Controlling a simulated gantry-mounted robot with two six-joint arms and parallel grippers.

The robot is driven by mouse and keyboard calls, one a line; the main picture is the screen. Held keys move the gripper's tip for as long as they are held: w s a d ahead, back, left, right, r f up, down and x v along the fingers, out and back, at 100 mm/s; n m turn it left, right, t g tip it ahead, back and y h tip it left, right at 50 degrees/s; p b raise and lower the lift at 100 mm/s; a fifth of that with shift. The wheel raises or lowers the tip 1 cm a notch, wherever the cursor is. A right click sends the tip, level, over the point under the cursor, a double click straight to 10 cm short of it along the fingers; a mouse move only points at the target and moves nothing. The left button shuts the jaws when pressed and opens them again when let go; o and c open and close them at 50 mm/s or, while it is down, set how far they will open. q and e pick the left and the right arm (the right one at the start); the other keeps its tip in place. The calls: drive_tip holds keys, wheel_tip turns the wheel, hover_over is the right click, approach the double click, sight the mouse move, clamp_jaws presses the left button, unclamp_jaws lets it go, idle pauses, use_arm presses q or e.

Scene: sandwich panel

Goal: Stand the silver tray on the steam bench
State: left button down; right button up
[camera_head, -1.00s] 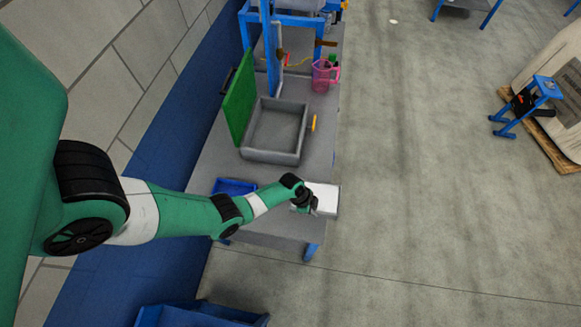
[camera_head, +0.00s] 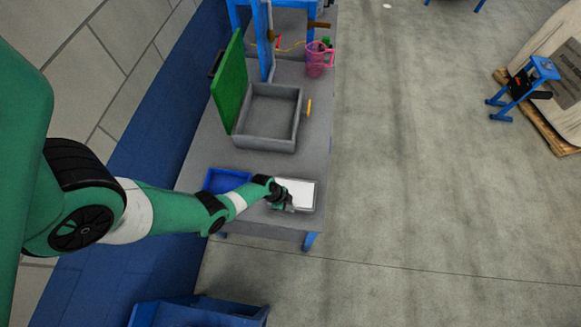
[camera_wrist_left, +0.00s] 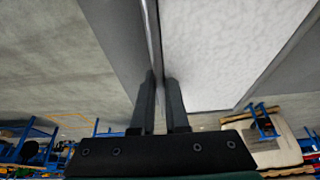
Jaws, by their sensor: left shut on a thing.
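The silver tray (camera_head: 317,196) has a white inside and a grey rim. In the head view it is level over the near end of the steam bench (camera_head: 204,150), beside the bench's right edge. I cannot tell whether its underside touches the top. My left gripper (camera_head: 287,204) is shut on the tray's near left rim. In the left wrist view the two dark fingers (camera_wrist_left: 160,92) sit on either side of the tray wall, and the white inside (camera_wrist_left: 225,45) fills the upper right. My right gripper is not in view.
A blue bin (camera_head: 226,180) is left of the tray. Behind it stands a grey box (camera_head: 267,143) with a raised green lid (camera_head: 231,82). A pink jug (camera_head: 317,60) is farther back. Another blue container (camera_head: 200,312) is below the bench end. Open floor lies right.

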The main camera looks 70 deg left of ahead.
use_arm(q)
drive_tip(key=c, duration=1.4)
unclamp_jaws()
drive_tip(key=shift+f, duration=0.15)
drive_tip(key=o, duration=0.5)
drive_tip(key=p+v, duration=1)
drive_tip(key=v, duration=0.2)
